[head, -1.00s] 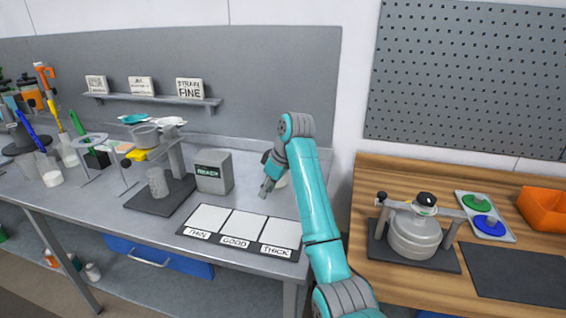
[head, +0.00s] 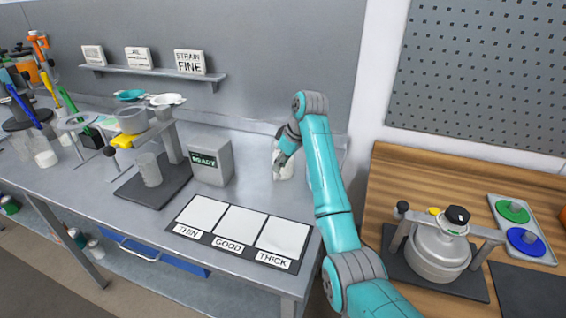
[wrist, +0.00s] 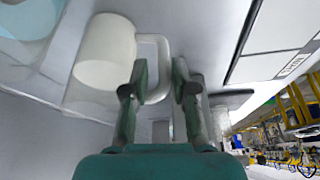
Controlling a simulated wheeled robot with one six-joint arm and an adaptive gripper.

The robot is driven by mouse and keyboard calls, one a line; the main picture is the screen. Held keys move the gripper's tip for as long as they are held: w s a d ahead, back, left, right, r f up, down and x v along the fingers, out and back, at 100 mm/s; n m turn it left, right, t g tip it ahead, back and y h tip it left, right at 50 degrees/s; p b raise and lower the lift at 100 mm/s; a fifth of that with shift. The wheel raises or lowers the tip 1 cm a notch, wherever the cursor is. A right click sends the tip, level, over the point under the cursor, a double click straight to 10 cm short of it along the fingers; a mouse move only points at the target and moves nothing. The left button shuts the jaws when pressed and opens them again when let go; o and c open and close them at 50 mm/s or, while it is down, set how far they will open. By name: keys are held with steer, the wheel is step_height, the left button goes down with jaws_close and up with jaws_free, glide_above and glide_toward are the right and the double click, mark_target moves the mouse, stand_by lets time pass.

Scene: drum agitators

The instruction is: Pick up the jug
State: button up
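The white jug (wrist: 104,52) with a looped handle (wrist: 163,62) is at the upper left of the wrist view. In the head view the jug (head: 284,171) stands at the back right of the grey bench, partly hidden by my gripper (head: 280,161). In the wrist view my gripper (wrist: 159,76) is open, one finger on each side of the handle's outer part. I cannot tell whether either finger touches it.
A grey box marked READY (head: 211,161) and a dark stand with a clear beaker (head: 149,170) are to the left. A THIN/GOOD/THICK card (head: 240,238) lies in front. A wooden bench with a metal pot (head: 437,254) is at right.

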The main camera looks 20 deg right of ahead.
mark_target(275, 176)
steer(key=shift+s+x, duration=0.15)
steer(key=shift+x, duration=1.25)
steer(key=shift+s+x, duration=0.15)
steer(key=shift+x, duration=1.3)
steer(key=shift+f, duration=0.1)
jaws_close()
